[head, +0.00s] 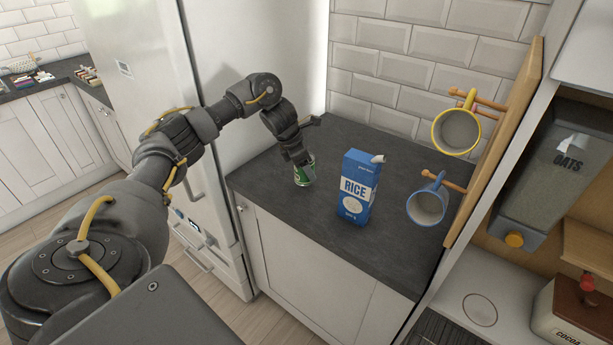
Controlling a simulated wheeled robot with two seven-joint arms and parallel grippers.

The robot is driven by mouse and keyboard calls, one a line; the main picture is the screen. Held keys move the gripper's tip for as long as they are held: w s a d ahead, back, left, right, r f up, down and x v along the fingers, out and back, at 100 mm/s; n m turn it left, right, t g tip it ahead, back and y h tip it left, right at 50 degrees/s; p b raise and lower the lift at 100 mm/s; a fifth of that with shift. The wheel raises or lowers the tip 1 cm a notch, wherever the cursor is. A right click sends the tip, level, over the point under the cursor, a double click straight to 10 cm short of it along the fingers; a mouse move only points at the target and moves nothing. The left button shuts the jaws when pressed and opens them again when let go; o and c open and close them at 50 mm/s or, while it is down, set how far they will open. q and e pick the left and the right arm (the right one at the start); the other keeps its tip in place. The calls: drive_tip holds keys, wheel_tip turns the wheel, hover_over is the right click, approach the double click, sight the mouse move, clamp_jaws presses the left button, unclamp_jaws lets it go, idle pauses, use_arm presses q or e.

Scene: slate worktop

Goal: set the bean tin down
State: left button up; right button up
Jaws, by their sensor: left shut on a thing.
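A small green tin (304,177) with a pale rim is at the left part of the slate worktop (290,218). It looks like the bean tin, though its label is too small to read. My left gripper (303,163) comes down over it from above and is shut on it. The gripper hides part of the tin's top and side. The tin looks upright and at or very close to the worktop; I cannot tell whether its base touches. My right gripper is not in view.
A yellow mug (456,132) and a blue mug (427,206) hang on wooden pegs at the right. The fridge (160,90) stands left of the worktop. The worktop front and back right are clear.

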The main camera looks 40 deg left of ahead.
use_arm(q)
wheel_tip(320, 180, down, 3)
drive_tip(key=shift+w+a+f, duration=0.1)
drive_tip(key=shift+f, duration=0.1)
drive_tip(key=shift+f, duration=0.1)
drive_tip(key=o, duration=1.2)
drive_tip(key=shift+r, duration=0.3)
drive_tip(key=p+v, duration=0.2)
drive_tip(key=v, duration=0.9)
drive_tip(key=shift+r, duration=0.3)
drive_tip(key=shift+a, duration=0.15)
